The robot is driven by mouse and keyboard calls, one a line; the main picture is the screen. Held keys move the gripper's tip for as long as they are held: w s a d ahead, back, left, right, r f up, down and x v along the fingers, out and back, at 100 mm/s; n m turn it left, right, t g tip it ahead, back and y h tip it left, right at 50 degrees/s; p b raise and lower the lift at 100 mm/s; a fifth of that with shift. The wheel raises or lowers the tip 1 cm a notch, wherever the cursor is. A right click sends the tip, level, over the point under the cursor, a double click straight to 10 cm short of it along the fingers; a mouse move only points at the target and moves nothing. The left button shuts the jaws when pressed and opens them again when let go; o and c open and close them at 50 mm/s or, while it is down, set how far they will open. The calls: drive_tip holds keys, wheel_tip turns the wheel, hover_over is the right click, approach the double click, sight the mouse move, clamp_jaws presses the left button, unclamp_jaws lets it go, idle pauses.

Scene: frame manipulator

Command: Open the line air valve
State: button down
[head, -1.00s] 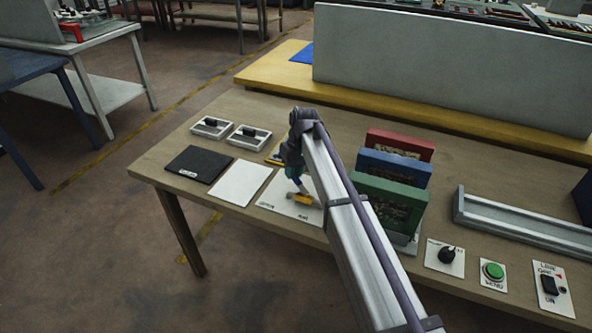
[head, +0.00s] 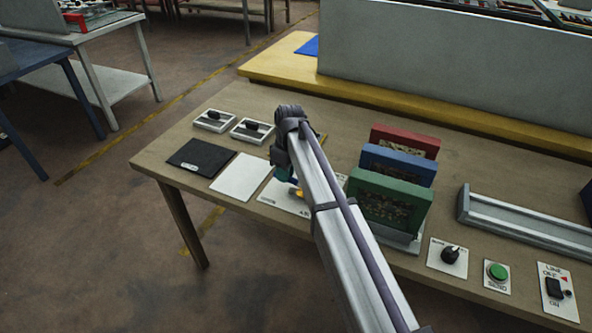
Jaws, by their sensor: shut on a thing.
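The air valve plate (head: 273,194) is a white panel near the front edge of the wooden table, left of the upright coloured boards. A small part of the yellow valve handle (head: 299,191) shows beside my arm. My gripper (head: 291,181) reaches down over the plate from above and is shut on the yellow handle. The jaws and most of the handle are hidden behind my arm, so the handle's exact angle cannot be told. The plate's lettering is too small to read.
Red, blue and green boards (head: 389,207) stand in a rack just right of my arm. A black pad (head: 200,159) and a white pad (head: 240,177) lie left of the plate. A knob (head: 450,255), green button (head: 497,271) and switch (head: 554,288) sit at front right.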

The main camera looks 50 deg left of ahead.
idle(0.3)
drive_tip(key=c, duration=1)
unclamp_jaws()
drive_tip(key=shift+c, duration=0.2)
wheel_tip(320, 180, up, 11)
drive_tip(key=w+p, duration=0.2)
drive_tip(key=p, duration=0.8)
drive_tip(key=shift+a+f+p, duration=0.2)
drive_tip(key=shift+a+p, duration=0.15)
